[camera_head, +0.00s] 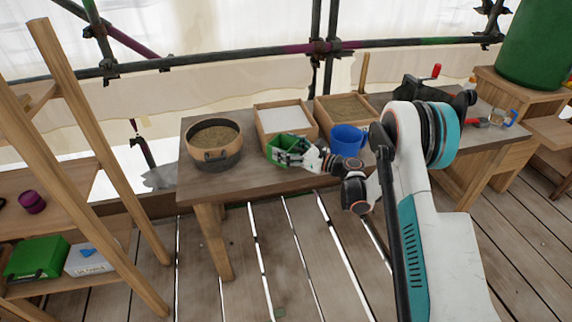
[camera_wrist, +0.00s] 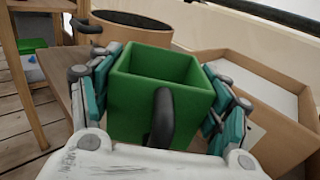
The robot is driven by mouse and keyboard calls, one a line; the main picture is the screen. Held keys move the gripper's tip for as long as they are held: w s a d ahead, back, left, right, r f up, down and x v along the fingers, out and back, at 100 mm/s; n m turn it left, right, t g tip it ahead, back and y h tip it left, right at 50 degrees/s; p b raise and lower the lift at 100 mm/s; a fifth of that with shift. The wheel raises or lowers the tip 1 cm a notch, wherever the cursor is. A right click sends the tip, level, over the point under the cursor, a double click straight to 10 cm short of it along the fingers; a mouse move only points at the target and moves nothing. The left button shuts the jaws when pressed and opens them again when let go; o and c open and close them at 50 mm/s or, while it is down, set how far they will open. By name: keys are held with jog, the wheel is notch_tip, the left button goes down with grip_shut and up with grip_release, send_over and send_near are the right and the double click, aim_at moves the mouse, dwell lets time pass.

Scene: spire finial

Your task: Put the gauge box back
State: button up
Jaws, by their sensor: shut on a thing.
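The gauge box appears to be the green, square, open-topped box (camera_head: 284,143) over the front of the wooden table (camera_head: 197,181). In the wrist view the gauge box (camera_wrist: 124,100) is upright and looks empty, with a dark handle on its near side. My gripper (camera_head: 292,155) is shut on it, with teal-padded fingers on its left and right sides in the wrist view. I cannot tell whether its bottom touches the table. Its far side and base are hidden.
A round sieve-like tub (camera_head: 215,145) stands left of the box. Behind are a tray of white powder (camera_head: 262,133) and a tray of sand (camera_head: 323,117). A blue jug (camera_head: 347,139) is close on the right. A wooden rack (camera_head: 90,150) at left holds a green case (camera_head: 37,259).

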jog(key=shift+f+b, duration=0.85)
jog(key=shift+f, duration=1.85)
jog(key=shift+f, duration=0.15)
jog(key=o, duration=1.1)
jog(key=shift+o, duration=0.2)
jog(key=shift+d, duration=0.15)
jog(key=p+v, duration=0.4)
jog(key=v, duration=0.7)
jog(key=shift+s+d, duration=0.2)
jog(key=shift+d, duration=0.15)
